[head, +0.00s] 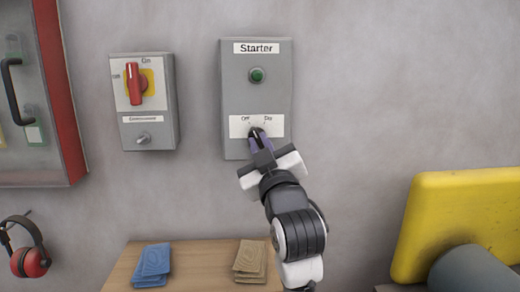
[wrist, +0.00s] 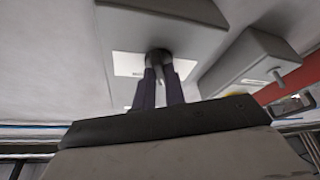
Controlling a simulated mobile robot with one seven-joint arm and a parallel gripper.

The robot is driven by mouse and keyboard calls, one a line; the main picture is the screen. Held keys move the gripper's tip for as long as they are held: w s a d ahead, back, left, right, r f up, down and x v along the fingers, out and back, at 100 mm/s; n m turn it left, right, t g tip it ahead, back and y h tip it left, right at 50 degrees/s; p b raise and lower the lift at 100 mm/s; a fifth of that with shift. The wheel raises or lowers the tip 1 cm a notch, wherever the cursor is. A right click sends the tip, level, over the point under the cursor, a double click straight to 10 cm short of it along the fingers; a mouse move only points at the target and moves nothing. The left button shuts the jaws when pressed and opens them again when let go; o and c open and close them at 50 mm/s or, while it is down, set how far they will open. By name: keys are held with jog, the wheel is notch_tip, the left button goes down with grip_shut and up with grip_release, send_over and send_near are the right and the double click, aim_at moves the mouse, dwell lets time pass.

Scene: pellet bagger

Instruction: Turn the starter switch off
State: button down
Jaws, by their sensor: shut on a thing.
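The starter box (head: 235,100) is a grey wall box labelled "Starter", with a round green light or button (head: 257,75) and, below it, a black rotary switch (head: 257,133) on a white plate marked "Off" on the left and another word on the right. My gripper (head: 260,140) is at this switch with its fingers shut on the knob. In the wrist view the dark knob (wrist: 158,56) sits between the fingertips (wrist: 160,75). The fingers cover much of the knob, so I cannot tell clearly which mark it points to.
Left of the starter is a grey box (head: 165,130) with a red rotary handle (head: 134,84) on yellow. A red-edged cabinet (head: 62,90) and red ear defenders (head: 28,260) are further left. Blue packets (head: 154,262) and tan packets (head: 249,260) lie on a wooden table (head: 200,262). A yellow machine part (head: 455,215) is at right.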

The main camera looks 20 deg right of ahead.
jog(key=shift+n, duration=0.6)
jog(key=c, duration=1.5)
grip_release()
jog(key=shift+o, duration=0.2)
jog(key=d+b+v, duration=0.1)
jog(key=b+v, duration=0.5)
jog(key=v, duration=0.7)
jog(key=shift+s+a, duration=0.4)
jog(key=shift+s, duration=0.1)
